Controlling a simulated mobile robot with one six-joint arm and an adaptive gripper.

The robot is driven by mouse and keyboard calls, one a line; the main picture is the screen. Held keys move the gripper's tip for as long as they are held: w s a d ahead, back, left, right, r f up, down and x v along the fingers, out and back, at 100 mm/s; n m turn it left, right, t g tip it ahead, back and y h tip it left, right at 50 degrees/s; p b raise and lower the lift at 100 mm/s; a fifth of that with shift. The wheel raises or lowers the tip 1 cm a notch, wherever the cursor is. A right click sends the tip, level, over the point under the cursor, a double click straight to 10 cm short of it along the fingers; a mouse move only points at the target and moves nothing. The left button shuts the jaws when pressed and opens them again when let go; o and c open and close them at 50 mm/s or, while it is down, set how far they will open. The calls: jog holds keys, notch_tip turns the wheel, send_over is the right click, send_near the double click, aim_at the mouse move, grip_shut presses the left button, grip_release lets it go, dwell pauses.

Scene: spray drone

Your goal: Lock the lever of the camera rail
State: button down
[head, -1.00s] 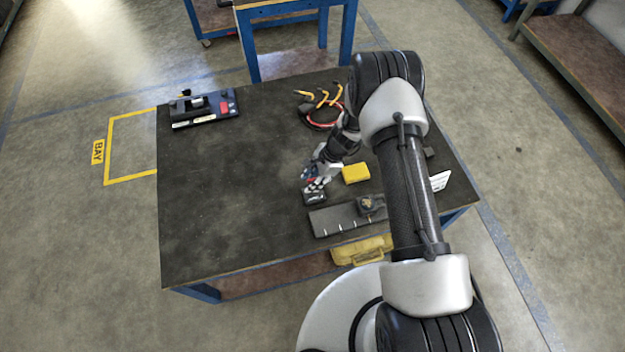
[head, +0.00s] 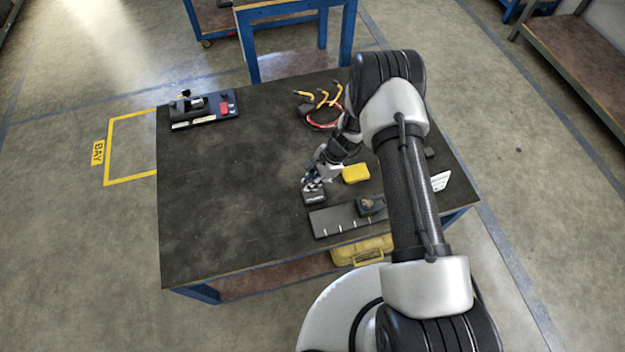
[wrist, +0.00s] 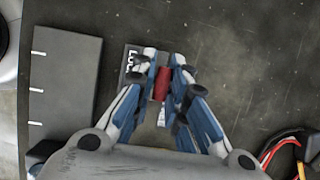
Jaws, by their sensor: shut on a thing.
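The camera rail's small dark block (head: 315,199), with white lettering, lies on the bench near its front middle. In the wrist view the block (wrist: 131,66) shows partly behind the fingers, its lettering partly covered. A red lever (wrist: 164,84) stands out between the fingertips. My gripper (wrist: 164,70) is shut on this red lever, with a blue-and-white finger on each side. In the head view my gripper (head: 313,184) is just above the block and hides the lever. Whether the lever is locked cannot be told.
A grey plate with white ticks (head: 325,222) lies beside the block. A yellow box (head: 356,174), a dark tape measure (head: 366,206) and coloured cables (head: 322,105) are nearby. A dark device with a red part (head: 203,110) sits at the far left.

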jog(key=shift+w+t+b, duration=0.2)
jog(key=shift+t+b, duration=0.1)
jog(key=shift+b, duration=0.1)
jog(key=b, duration=0.2)
jog(key=shift+s+f+t+b, duration=0.1)
jog(key=shift+f+t+b, duration=0.05)
jog(key=shift+t+b, duration=0.2)
jog(key=shift+s+b, duration=0.1)
jog(key=shift+b, duration=0.85)
jog(key=shift+s+d+r+t+b, duration=0.1)
jog(key=shift+r+t+b, duration=0.15)
jog(key=shift+r+b, duration=0.1)
jog(key=c, duration=1.9)
grip_release()
jog(key=shift+o, duration=1.2)
jog(key=shift+s+f, duration=0.1)
jog(key=shift+f, duration=0.05)
